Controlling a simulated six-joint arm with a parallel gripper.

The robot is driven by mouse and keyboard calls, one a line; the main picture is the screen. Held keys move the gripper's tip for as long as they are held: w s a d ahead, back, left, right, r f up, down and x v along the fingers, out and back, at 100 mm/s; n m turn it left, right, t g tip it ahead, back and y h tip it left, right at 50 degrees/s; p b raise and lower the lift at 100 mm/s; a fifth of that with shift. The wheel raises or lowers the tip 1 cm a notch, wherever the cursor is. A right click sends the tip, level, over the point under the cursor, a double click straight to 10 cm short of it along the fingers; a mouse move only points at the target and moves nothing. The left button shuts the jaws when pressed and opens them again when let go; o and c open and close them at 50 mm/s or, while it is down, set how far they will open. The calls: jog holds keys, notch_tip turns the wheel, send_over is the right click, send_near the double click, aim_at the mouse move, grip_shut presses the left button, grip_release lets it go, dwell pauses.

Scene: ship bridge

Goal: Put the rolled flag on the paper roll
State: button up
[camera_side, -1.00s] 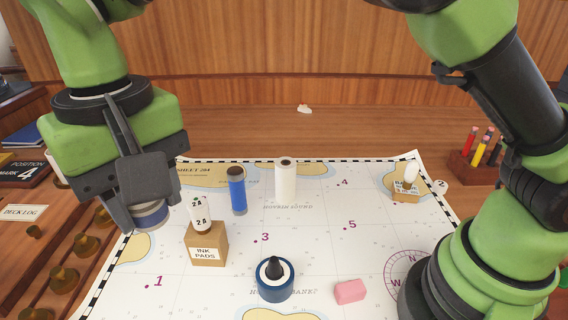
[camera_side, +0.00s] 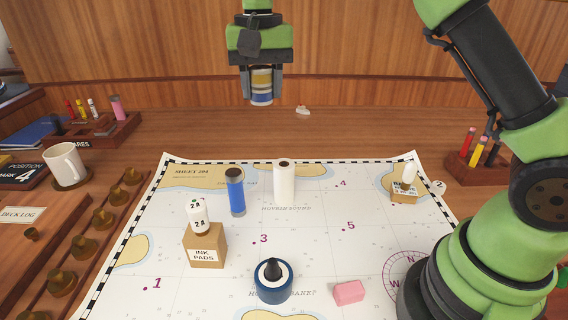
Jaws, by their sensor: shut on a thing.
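The rolled flag (camera_side: 262,88) is a short cylinder banded in blue, yellow and white. My gripper (camera_side: 262,82) is shut on it and holds it upright in the air, against the wood panelling in the picture. The paper roll (camera_side: 284,185) is a white cylinder with a dark round top, standing upright on the chart. The flag shows above the paper roll in the picture and slightly to its left, clearly apart from it. The gripper's fingers cover the flag's sides.
A blue cylinder (camera_side: 236,193) stands just left of the paper roll. An ink pads box (camera_side: 205,246) with a white stamp bottle, a blue round pot (camera_side: 273,284) and a pink eraser (camera_side: 349,291) are on the chart (camera_side: 330,235). A mug (camera_side: 65,164) stands at left.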

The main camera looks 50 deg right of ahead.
jog(key=d+m, duration=0.2)
jog(key=d, duration=0.4)
send_over(284, 164)
notch_tip(284, 164, down, 11)
jog(key=shift+f, duration=2.05)
jog(key=o, duration=0.9)
jog(key=shift+f, duration=0.1)
